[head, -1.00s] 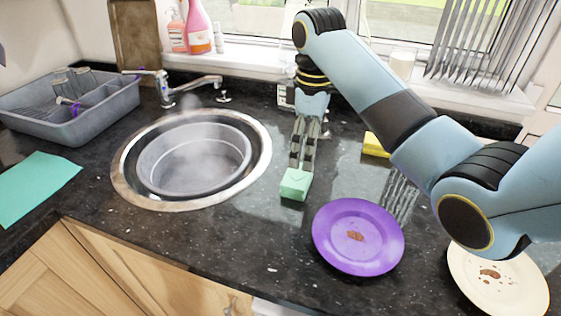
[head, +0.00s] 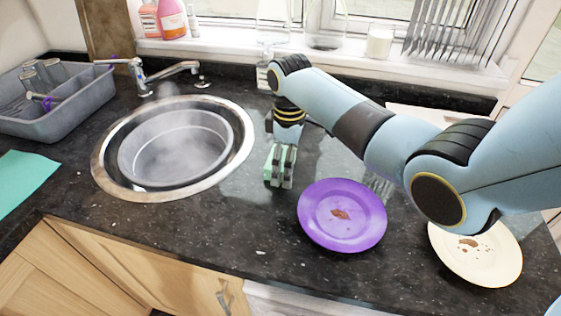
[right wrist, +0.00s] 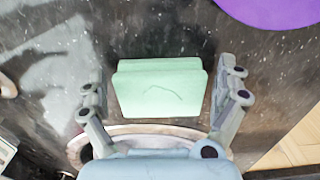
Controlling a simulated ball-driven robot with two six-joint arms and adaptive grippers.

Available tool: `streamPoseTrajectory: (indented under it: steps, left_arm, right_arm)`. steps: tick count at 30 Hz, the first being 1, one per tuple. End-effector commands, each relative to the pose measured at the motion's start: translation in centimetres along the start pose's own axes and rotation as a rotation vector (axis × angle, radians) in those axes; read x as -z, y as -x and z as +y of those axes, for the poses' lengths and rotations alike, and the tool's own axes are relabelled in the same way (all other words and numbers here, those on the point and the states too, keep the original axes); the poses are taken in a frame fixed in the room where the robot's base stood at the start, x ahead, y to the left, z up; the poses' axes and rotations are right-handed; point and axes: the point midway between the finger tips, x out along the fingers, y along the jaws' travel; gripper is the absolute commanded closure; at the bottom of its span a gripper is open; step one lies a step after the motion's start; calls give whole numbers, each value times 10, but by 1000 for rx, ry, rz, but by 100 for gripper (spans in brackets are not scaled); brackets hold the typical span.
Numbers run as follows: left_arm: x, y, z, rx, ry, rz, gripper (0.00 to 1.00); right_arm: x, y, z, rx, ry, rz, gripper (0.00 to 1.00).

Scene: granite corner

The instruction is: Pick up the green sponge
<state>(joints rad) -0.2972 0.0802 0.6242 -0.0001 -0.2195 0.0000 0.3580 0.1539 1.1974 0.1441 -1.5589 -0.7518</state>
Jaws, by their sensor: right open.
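The green sponge (head: 270,168) rests on the dark granite counter between the sink and the purple plate, partly hidden by my right gripper in the head view. My right gripper (head: 281,172) is down around it, its fingers pointing at the counter. In the right wrist view the pale green sponge (right wrist: 160,88) lies between the two fingers of the open right gripper (right wrist: 162,88). A gap shows on each side of it. My left gripper is not in view.
A purple plate (head: 355,200) with a brown stain is close to the right of the sponge. A cream plate (head: 495,262) is farther right. The steaming round sink (head: 105,178) is on the left, with a grey dish rack (head: 62,122) and teal cloth (head: 22,180) beyond.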

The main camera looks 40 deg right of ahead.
Motion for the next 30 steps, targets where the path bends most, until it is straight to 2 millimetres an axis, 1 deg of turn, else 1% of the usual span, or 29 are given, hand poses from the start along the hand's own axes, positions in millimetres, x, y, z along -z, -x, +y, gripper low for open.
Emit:
streamPoseTrajectory:
  steps: [4,12,20,23,26,30]
  left_arm:
    - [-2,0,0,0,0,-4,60]
    - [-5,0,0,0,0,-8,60]
    - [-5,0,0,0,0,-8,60]
    - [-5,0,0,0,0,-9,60]
    - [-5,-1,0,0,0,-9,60]
    - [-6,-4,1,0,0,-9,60]
  right_arm:
    - [0,0,0,0,0,0,1]
    - [0,1,0,0,0,0,37]
    - [0,2,0,-1,0,0,38]
    - [0,6,0,-1,0,1,38]
    - [1,15,1,-2,0,2,38]
    - [1,36,1,-4,1,3,38]
